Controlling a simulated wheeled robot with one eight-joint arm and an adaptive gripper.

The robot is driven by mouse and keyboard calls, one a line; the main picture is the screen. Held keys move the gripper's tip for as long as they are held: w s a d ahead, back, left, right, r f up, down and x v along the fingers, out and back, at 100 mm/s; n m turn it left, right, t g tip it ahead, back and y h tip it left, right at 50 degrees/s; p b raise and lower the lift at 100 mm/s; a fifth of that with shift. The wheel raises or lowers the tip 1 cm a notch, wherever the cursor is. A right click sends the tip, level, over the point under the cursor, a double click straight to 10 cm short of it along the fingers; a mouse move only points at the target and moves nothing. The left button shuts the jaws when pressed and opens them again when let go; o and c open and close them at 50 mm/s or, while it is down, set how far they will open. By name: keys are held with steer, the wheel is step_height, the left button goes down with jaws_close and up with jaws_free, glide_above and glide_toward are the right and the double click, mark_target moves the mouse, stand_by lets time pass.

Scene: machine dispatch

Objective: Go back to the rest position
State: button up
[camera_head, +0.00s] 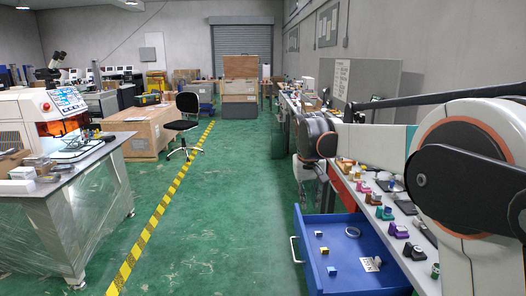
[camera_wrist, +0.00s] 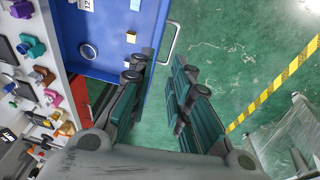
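My gripper (camera_wrist: 158,78) shows in the wrist view with its two dark, teal-padded fingers apart and only green floor and the drawer's edge seen between them. In the head view my gripper (camera_head: 310,172) hangs down from my arm at the left edge of the workbench, just behind the open blue drawer (camera_head: 309,252). It looks empty. The fingertips are hard to make out in the head view.
The blue drawer juts into the aisle, holding several small blocks and a white ring (camera_head: 352,232). The bench (camera_head: 424,268) carries many small coloured parts. A metal-sided table (camera_head: 50,225) stands left. The green floor between is clear, with a yellow-black line (camera_head: 160,212).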

steer(key=s+d+r+t, duration=0.1)
steer(key=s+d+r, duration=0.15)
steer(key=s, duration=0.75)
steer(key=s+d+r+t, duration=0.1)
steer(key=s+d+r, duration=0.15)
steer(key=s, duration=0.85)
steer(key=s+f+t, duration=0.1)
steer(key=s+f, duration=0.3)
steer(key=s, duration=0.4)
steer(key=s+f+t+y, duration=0.1)
steer(key=s+f, duration=0.2)
steer(key=s, duration=0.5)
steer(key=shift+s+d+f+t, duration=0.15)
steer(key=shift+d+f+t, duration=0.25)
